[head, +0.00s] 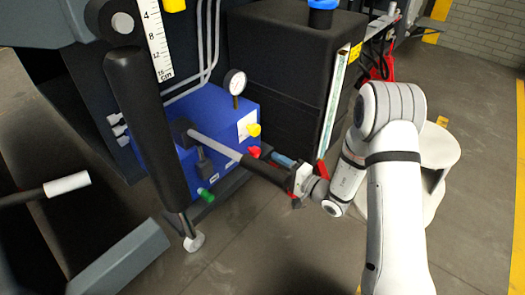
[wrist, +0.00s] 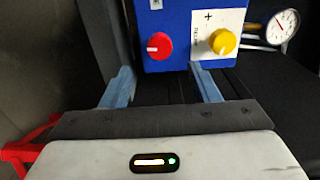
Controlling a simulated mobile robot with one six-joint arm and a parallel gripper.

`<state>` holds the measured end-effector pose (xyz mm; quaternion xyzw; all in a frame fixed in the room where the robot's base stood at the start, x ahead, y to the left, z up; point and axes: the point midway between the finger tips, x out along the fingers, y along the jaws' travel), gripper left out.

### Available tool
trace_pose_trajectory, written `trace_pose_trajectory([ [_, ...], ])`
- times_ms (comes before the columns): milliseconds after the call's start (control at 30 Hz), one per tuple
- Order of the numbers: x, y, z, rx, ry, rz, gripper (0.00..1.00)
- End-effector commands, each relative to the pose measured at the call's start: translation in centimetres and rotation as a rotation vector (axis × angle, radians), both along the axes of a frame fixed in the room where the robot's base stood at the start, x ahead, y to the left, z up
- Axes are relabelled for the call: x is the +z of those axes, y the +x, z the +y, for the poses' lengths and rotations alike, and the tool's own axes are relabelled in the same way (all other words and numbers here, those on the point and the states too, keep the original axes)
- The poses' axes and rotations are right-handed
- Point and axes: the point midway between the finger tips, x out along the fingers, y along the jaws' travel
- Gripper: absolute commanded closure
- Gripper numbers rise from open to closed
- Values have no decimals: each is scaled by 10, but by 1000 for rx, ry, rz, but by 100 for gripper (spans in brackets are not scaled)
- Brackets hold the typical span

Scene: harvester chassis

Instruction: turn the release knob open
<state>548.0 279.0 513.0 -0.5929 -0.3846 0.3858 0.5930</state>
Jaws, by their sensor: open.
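A blue valve block (head: 215,125) carries a red knob (head: 254,152) and a yellow knob (head: 253,129) on the face toward my gripper. In the wrist view the red knob (wrist: 159,45) has a pale mark, and the yellow knob (wrist: 223,42) sits on a white plate with a plus sign. I cannot read which is the release knob. My gripper (wrist: 162,72) is open and empty, its blue fingers pointing at the block. The red knob lies between the finger lines, beyond the tips; the yellow one is beyond the right finger. In the head view the lever partly hides my gripper (head: 273,160).
A black-gripped lever (head: 225,150) reaches from the block across to my gripper. A gauge (head: 235,82) stands on the block, and a green knob (head: 206,195) is low on it. A black tank (head: 285,70) is behind; a black cylinder (head: 147,120) stands left. Floor is open below.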

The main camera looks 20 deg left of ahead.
Motion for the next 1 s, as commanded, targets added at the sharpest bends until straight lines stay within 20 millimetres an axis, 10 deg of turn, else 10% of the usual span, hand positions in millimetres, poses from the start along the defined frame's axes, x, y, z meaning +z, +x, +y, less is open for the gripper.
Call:
trace_pose_trajectory([
  [500, 4, -4, -6, -4, 520, 1163, 45],
  [1000, -2, 8, 25, 1, 613, 1373, 45],
])
